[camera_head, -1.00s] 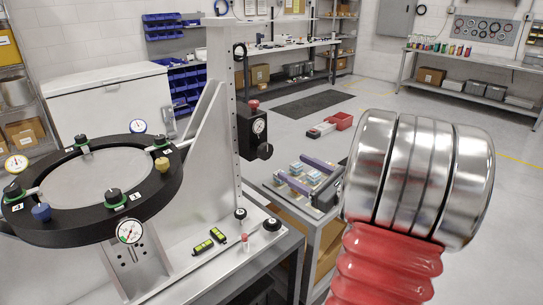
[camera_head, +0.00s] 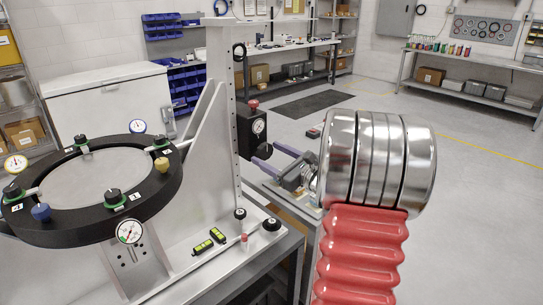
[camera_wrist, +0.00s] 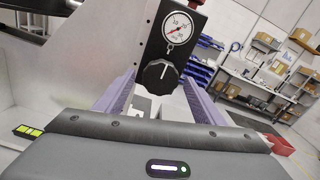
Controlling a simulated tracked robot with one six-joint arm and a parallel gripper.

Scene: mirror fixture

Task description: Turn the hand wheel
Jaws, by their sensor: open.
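The hand wheel, a black knob with a white mark (camera_wrist: 160,76), is on the front of a black box below a round white gauge (camera_wrist: 178,28). In the head view the black box (camera_head: 243,132) is on the tall grey upright. The knob is largely hidden there by my gripper. My gripper (camera_head: 264,156) has purple fingers and points at the box. In the wrist view its open fingers (camera_wrist: 158,84) lie left and right of the knob. I cannot tell whether they touch it.
A black ring fixture (camera_head: 60,228) with clamps and dial gauges stands at left. A red-topped knob (camera_head: 253,104) is above the box. Small black knobs (camera_head: 271,224) and yellow-green vials (camera_head: 202,247) are on the base plate. A grey upright (camera_head: 222,100) stands just left of the box.

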